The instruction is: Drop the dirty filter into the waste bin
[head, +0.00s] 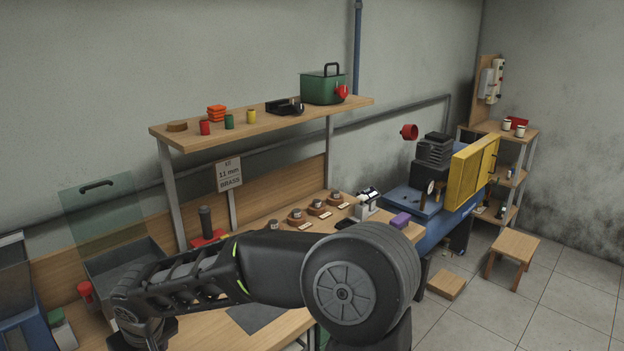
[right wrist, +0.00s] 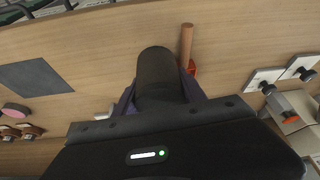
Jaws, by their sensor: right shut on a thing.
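My right gripper (right wrist: 157,92) is shut on a dark cylinder, which I take as the dirty filter (right wrist: 156,68). In the right wrist view the cylinder sticks out beyond the fingers, above or against the wooden bench top; I cannot tell if it touches. In the head view my right arm reaches left across the bench, and its hand (head: 145,328) is at the lower left, partly cut off. The filter is hidden there. I cannot make out a waste bin for certain. My left gripper is not in view.
A dark cylinder on a red base (head: 207,222) stands behind my forearm.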

